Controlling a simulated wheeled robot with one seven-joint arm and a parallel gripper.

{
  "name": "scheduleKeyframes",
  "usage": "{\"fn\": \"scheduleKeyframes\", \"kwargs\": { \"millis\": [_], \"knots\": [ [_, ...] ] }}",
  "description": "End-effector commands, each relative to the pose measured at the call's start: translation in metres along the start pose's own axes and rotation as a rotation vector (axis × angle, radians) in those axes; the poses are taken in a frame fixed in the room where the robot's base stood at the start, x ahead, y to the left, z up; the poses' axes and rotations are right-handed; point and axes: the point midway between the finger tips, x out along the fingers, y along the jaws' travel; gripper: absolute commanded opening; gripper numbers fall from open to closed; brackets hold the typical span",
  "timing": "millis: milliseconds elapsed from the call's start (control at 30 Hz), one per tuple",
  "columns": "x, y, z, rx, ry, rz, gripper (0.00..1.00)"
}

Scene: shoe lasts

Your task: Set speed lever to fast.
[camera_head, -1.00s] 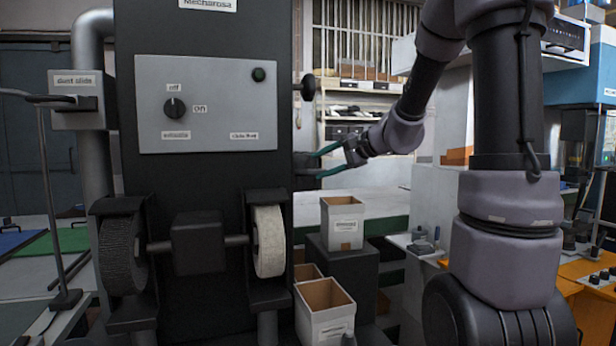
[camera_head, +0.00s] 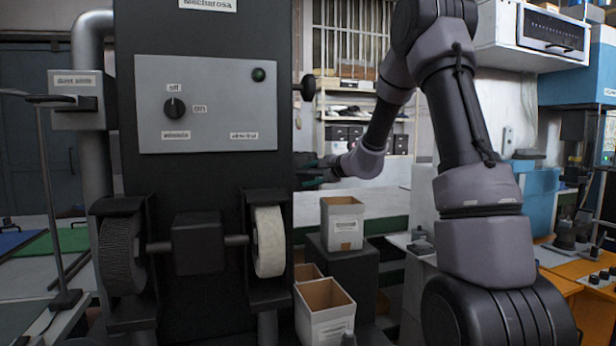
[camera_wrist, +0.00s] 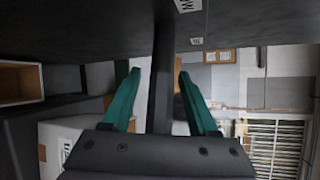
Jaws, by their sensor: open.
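A dark machine (camera_head: 220,30) with a grey panel stands at the left in the head view. A dark bar (camera_wrist: 164,70), which looks like the speed lever, runs between the fingers from the dark machine side. I cannot tell whether either finger touches it. A white label (camera_wrist: 188,5) ending in "OW" and a smaller unreadable label (camera_wrist: 196,41) are near it.
A black knob (camera_head: 307,87) sticks out from the machine's right side above my gripper. White boxes (camera_head: 342,222) stand below it, one on a dark block. Two grinding wheels (camera_head: 268,242) are at the machine's front. A blue machine (camera_head: 580,85) stands far right.

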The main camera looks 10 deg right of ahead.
Motion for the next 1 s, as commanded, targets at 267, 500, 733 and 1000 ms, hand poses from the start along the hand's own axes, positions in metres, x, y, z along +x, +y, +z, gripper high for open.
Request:
{"fn": "scheduleKeyframes", "kwargs": {
  "millis": [267,500,733,1000],
  "knots": [
    [0.0072,-0.0003,-0.0001,-0.001,0.001,0.0,0.59],
    [0.0069,-0.0003,0.0,-0.001,0.0,0.0,0.1],
    [0.0068,-0.0002,0.0,-0.001,0.0,0.0,0.0],
    [0.0067,0.0,-0.0001,-0.001,0.0,0.0,0.0]
  ]
}}
